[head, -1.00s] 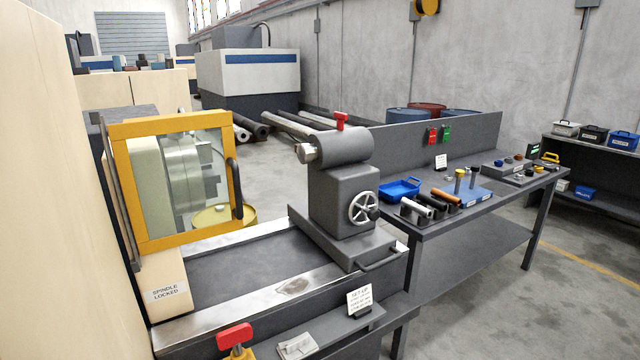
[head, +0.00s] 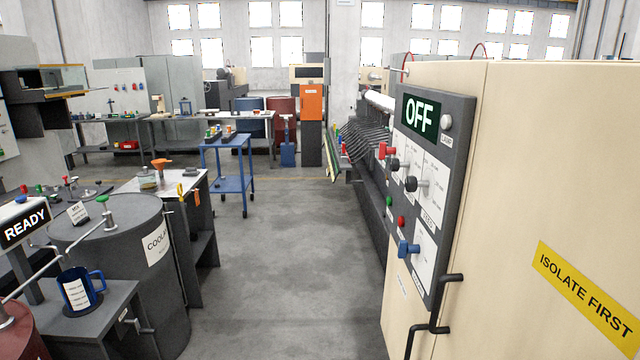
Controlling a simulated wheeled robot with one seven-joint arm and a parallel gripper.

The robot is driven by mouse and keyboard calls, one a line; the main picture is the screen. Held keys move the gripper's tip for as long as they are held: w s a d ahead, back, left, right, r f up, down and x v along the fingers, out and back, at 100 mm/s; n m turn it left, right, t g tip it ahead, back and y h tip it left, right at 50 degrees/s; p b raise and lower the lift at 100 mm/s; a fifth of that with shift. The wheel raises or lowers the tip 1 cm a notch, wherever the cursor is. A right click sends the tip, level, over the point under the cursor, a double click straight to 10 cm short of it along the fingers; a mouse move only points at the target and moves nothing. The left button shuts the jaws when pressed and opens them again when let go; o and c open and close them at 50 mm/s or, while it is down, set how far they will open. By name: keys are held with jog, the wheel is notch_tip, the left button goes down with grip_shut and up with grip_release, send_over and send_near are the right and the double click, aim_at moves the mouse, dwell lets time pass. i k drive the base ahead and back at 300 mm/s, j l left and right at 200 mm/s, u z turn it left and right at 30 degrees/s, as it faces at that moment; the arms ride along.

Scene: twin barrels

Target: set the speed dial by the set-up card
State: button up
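A dark control panel (head: 457,160) stands on the beige cabinet at the right of the head view, seen at a steep angle. Its screen (head: 419,116) reads OFF. Two black knobs stick out from white scale plates, an upper one (head: 395,164) and a lower one (head: 412,183). I cannot read the scales or tell for certain which knob is the speed dial. A red knob (head: 385,151) is above them; a blue knob (head: 407,249) is lower down. The set-up card by the lathe is out of view. My gripper is not in view.
A black handle (head: 433,325) juts from the beige cabinet (head: 540,150). At left are a coolant barrel (head: 125,275), a blue jug (head: 80,288) and a READY sign (head: 24,226). A blue trolley (head: 229,155) stands farther back. The grey floor (head: 285,265) between is clear.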

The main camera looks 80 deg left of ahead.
aim_at(395, 165)
jog(key=u, duration=2.4)
